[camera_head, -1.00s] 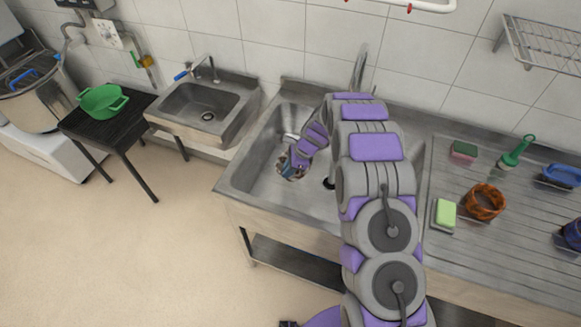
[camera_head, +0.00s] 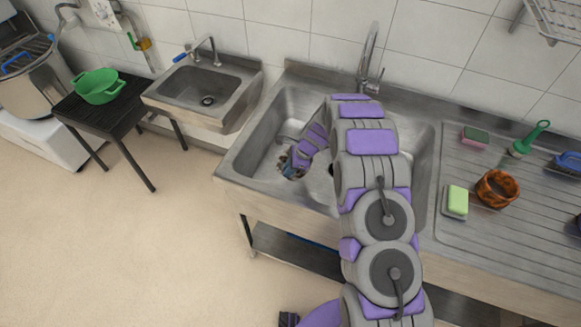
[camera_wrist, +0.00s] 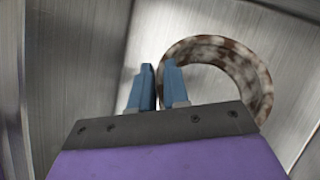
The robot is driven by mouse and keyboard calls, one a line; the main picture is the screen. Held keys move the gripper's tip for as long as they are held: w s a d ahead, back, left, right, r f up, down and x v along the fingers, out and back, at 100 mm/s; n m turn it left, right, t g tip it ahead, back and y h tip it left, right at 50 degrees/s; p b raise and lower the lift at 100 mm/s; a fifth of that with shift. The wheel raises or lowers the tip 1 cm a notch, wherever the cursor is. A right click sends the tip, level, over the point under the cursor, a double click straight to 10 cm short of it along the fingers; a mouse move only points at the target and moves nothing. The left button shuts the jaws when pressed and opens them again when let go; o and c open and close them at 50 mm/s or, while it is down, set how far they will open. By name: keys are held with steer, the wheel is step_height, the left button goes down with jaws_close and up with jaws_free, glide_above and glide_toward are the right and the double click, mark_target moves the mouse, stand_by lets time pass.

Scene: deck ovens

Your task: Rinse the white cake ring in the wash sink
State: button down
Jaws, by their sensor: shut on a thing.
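In the wrist view my gripper (camera_wrist: 158,85) is shut on the wall of a ring, the white cake ring (camera_wrist: 245,75), which shows white with brown blotches. The ring extends to the right of the fingers, with bare steel around it. In the head view my gripper (camera_head: 290,165) is low inside the large wash sink (camera_head: 262,150), toward its left side. The ring is mostly hidden by the gripper there. The sink's tap (camera_head: 367,60) stands at the back rim, behind my arm.

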mark_target(289, 179)
steer(key=shift+f, duration=0.6)
steer(key=shift+d+f+b, duration=0.35)
steer(key=shift+f+b, duration=0.25)
steer(key=shift+f, duration=0.1)
steer(key=shift+d+f+b, duration=0.3)
steer(key=shift+f+b, duration=0.25)
steer(key=shift+f, duration=0.15)
steer(key=shift+a+f+b, duration=0.1)
steer(key=shift+f+b, duration=0.3)
steer(key=shift+f, duration=0.25)
steer(key=shift+a+f, duration=0.45)
steer(key=shift+d, duration=0.45)
steer(key=shift+a, duration=0.35)
steer(key=shift+d, duration=0.2)
steer(key=shift+a, duration=0.1)
